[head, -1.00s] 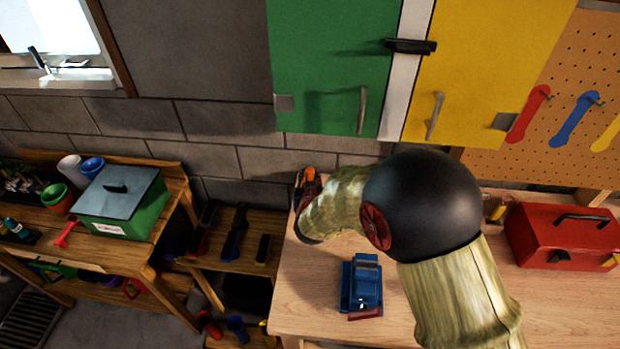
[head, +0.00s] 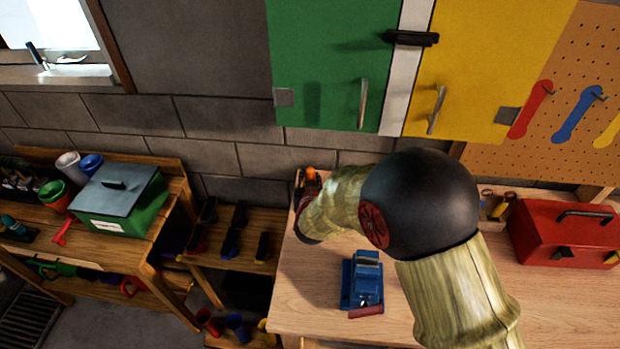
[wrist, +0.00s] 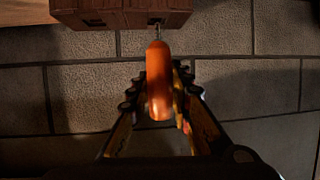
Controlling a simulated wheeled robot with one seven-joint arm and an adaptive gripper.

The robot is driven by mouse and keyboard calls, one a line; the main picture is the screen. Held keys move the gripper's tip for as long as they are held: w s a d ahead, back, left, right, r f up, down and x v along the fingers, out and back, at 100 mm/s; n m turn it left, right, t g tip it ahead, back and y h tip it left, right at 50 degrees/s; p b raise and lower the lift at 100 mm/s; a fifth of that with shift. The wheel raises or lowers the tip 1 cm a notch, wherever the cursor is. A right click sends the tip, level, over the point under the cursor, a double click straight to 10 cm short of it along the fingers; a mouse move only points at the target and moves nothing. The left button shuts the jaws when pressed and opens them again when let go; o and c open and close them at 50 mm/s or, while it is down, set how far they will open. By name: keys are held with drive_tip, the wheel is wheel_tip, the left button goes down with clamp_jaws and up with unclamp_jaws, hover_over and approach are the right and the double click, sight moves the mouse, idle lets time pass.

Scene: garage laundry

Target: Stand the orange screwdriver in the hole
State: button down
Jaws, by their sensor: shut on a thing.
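The orange screwdriver (wrist: 159,85) is held between the fingers of my gripper (wrist: 157,100), which is shut on its handle. In the wrist view its thin metal shaft points up the picture, to a reddish-brown wooden block (wrist: 120,16) with small square holes in its face. The shaft tip meets the block at or beside the right-hand hole; I cannot tell whether it is inside. In the head view the orange handle (head: 311,172) shows at the workbench's back left corner. My arm hides most of the block there.
A blue vise (head: 362,282) stands on the wooden workbench (head: 300,290) in front of my gripper. A red toolbox (head: 560,238) and a small tool holder (head: 492,208) are to the right. The block wall is close behind. Green and yellow cabinets hang above.

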drive_tip(key=shift+f+b, duration=0.85)
drive_tip(key=shift+f, duration=0.25)
drive_tip(key=c, duration=1.6)
unclamp_jaws()
drive_tip(key=shift+o, duration=0.3)
drive_tip(key=shift+s, duration=0.1)
drive_tip(key=v, duration=1.1)
drive_tip(key=shift+s+r, duration=0.15)
drive_tip(key=shift+s, duration=0.25)
